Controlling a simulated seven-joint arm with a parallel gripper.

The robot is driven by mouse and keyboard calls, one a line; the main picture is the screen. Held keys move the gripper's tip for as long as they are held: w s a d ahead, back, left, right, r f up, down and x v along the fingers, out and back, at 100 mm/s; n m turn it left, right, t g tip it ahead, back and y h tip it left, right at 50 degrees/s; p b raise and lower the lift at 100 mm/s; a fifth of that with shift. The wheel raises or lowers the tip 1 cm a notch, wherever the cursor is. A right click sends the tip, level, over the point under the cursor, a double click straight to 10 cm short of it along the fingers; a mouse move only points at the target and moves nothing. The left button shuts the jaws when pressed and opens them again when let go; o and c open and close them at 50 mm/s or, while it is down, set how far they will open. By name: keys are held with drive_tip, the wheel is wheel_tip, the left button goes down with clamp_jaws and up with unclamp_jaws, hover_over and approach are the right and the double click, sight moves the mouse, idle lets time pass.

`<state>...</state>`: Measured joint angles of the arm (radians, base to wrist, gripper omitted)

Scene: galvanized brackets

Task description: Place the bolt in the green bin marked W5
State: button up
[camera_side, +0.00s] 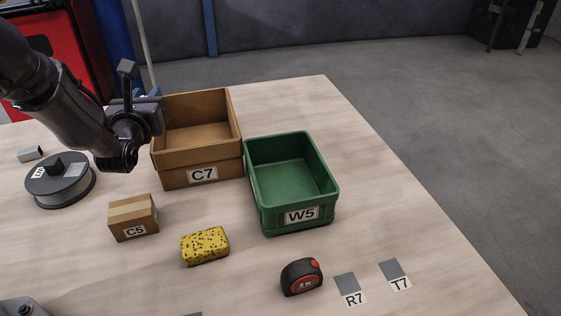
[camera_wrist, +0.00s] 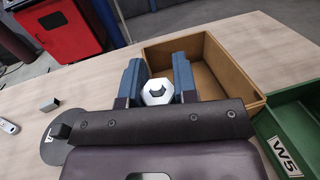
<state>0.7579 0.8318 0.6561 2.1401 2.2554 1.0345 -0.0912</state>
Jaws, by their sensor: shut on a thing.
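My gripper (camera_wrist: 157,72) is shut on the bolt (camera_wrist: 155,93), whose pale hexagonal head shows between the two blue-grey fingers in the wrist view. In the side view my gripper (camera_side: 147,114) is at the left of the cardboard box C7, and the bolt cannot be made out there. The green bin marked W5 (camera_side: 262,203) stands on the table to the right of box C7. Its inside looks empty. In the wrist view the W5 bin (camera_wrist: 264,124) is partly visible at the lower right, apart from the gripper.
The open cardboard box C7 (camera_side: 174,178) stands between my gripper and the green bin. A spool (camera_side: 60,184), small carton C5 (camera_side: 133,217), yellow sponge (camera_side: 205,246) and tape measure (camera_side: 302,277) lie nearer. Flat markers R7 (camera_side: 348,286) and T7 (camera_side: 394,271) are at the front right.

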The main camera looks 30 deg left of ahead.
drive_tip(key=s+d+r+m+t+h, duration=0.1)
drive_tip(key=s+d+r+m+h, duration=0.2)
drive_tip(key=d, duration=0.5)
drive_tip(key=s+d+r+m+t+h, duration=0.1)
drive_tip(key=d+r+m+t+h, duration=0.15)
drive_tip(key=d+h, duration=0.45)
drive_tip(key=w+d+f, duration=0.5)
drive_tip(key=w+f, duration=0.8)
drive_tip(key=shift+w+m+g, duration=0.2)
drive_tip(key=shift+m+g, duration=0.15)
drive_tip(key=shift+m, duration=0.1)
drive_tip(key=shift+d+f, duration=0.1)
drive_tip(key=shift+f, duration=0.1)
drive_tip(key=shift+f, duration=0.35)
drive_tip(key=o, duration=1)
drive_tip(key=shift+r, duration=0.1)
